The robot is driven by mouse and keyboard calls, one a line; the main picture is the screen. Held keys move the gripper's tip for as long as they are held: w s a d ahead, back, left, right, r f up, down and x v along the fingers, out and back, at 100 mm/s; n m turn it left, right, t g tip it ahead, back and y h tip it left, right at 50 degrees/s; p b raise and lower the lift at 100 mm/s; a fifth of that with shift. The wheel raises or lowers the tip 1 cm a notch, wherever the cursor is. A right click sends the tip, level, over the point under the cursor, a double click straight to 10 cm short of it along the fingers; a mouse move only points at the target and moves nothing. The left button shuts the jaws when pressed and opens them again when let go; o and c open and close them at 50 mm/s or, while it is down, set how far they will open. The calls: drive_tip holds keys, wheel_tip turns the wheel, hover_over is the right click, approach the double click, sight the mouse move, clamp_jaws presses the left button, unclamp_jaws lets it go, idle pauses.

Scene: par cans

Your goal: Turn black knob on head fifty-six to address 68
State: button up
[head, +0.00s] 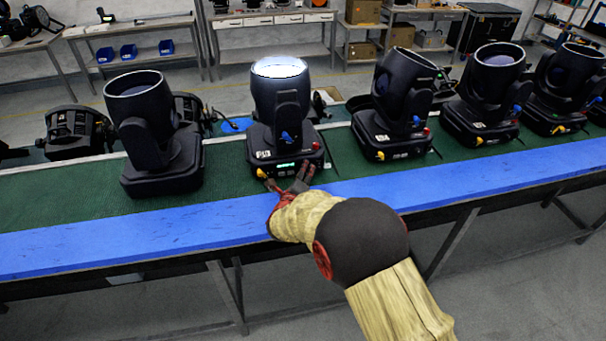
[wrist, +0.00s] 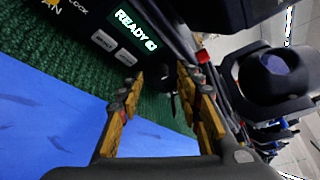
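A lit moving head (head: 281,104) stands upright on the green bench top, with a glowing lens and a green display on its base. My gripper (head: 288,178) is in front of that base. In the wrist view my gripper (wrist: 160,84) has its two fingers spread apart. No number fifty-six is readable.
A dark moving head (head: 146,130) stands to the left and another (head: 400,100) to the right, with more beyond. The blue front strip (head: 140,240) of the bench is clear. A yellow connector (head: 262,173) sits at the lit head's base.

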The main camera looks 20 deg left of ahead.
drive_tip(key=c, duration=0.3)
clamp_jaws()
idle(0.3)
